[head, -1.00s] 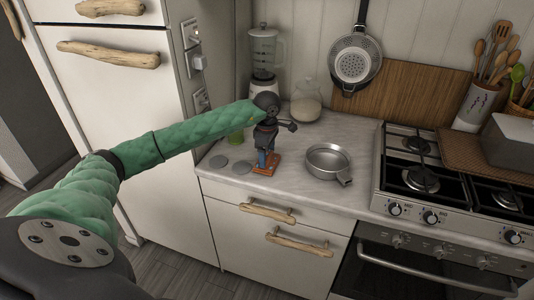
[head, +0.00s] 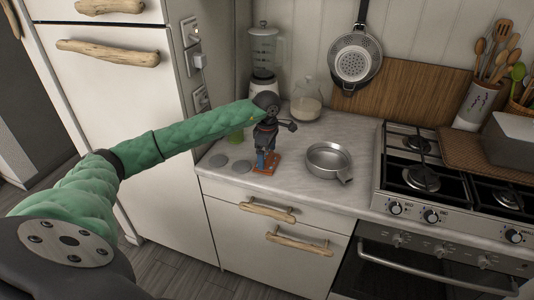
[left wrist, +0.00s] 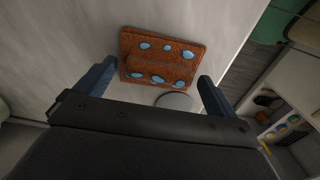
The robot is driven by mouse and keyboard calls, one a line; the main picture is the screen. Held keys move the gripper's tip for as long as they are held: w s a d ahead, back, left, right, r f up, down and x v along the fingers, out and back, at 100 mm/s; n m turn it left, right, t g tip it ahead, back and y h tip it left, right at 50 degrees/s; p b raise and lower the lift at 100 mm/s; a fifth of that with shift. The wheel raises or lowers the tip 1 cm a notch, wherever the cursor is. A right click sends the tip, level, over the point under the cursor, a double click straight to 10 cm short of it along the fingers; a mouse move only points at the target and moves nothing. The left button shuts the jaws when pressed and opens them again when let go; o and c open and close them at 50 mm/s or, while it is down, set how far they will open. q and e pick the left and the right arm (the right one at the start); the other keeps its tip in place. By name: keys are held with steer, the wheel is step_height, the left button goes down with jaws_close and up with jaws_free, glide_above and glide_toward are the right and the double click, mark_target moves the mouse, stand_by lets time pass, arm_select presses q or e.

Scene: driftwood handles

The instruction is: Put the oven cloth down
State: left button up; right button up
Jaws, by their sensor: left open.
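The oven cloth (head: 267,167) is orange-brown and lies flat on the pale countertop, left of the metal pan. In the left wrist view the cloth (left wrist: 160,57) shows blue spots and lies just beyond and between my fingertips. My left gripper (head: 264,163) points down over the cloth in the head view. In the left wrist view its two blue fingers (left wrist: 150,78) are spread apart with nothing clamped between them. Whether the fingertips touch the cloth or the counter I cannot tell. My right gripper is in neither view.
A metal pan (head: 329,161) stands right of the cloth, with the gas stove (head: 420,178) beyond it. A blender (head: 263,55) and a glass jar (head: 306,103) stand behind. The counter's front edge is close to the cloth.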

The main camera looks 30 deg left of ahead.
mark_target(268, 157)
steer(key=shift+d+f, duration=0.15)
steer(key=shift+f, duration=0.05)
arm_select(q)
steer(key=shift+p, duration=0.55)
steer(key=shift+r, duration=0.3)
step_height(268, 157, up, 2)
steer(key=shift+r+b, duration=0.1)
steer(key=shift+b, duration=0.75)
steer(key=r, duration=0.1)
steer(key=r+b, duration=0.1)
steer(key=r, duration=0.1)
steer(key=r+b, duration=0.1)
steer(key=shift+s+d+r, duration=0.25)
steer(key=shift+s+d, duration=0.05)
steer(key=shift+d, duration=0.1)
steer(key=shift+r, duration=0.3)
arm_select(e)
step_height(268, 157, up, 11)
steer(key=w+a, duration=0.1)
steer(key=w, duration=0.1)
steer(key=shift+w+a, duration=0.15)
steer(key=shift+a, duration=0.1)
